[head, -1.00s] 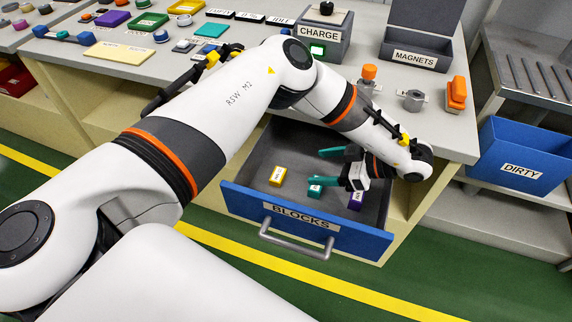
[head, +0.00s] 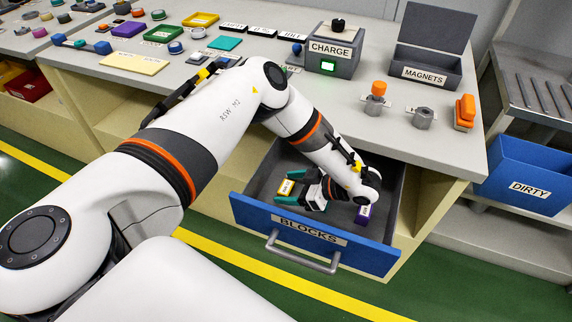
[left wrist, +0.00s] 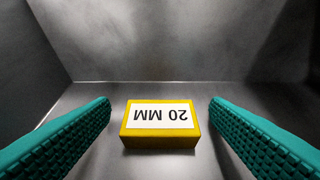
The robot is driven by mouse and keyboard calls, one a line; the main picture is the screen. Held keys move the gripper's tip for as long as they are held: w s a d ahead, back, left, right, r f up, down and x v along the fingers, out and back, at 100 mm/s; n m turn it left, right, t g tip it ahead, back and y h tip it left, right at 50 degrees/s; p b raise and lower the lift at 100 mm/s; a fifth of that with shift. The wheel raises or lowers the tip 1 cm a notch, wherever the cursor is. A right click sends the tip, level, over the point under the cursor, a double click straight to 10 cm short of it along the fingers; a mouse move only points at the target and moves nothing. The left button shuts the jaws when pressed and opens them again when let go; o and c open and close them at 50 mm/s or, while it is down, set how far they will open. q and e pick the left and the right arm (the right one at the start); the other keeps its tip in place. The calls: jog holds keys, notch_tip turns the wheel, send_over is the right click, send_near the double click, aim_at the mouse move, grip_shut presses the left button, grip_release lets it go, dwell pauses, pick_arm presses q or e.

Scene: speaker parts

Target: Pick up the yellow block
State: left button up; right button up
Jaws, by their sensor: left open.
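The yellow block (head: 285,187), with a white label, lies in the open blue-fronted drawer (head: 318,234) at its left part. In the left wrist view the yellow block (left wrist: 160,138) sits flat on the grey drawer floor, its label reading "20 MM" upside down. My left gripper (head: 287,187) is low in the drawer, its teal fingers pointing left. The fingers (left wrist: 160,130) are open, one on each side of the block, with a gap on both sides. My right gripper is not in view.
A purple block (head: 362,213) lies in the drawer at the right, under my wrist. The drawer walls are close around my gripper. The table above holds a CHARGE box (head: 333,50), a MAGNETS box (head: 425,72) and small parts. A blue DIRTY bin (head: 528,185) stands at the right.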

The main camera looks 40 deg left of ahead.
pick_arm(q)
jog(key=c, duration=1.1)
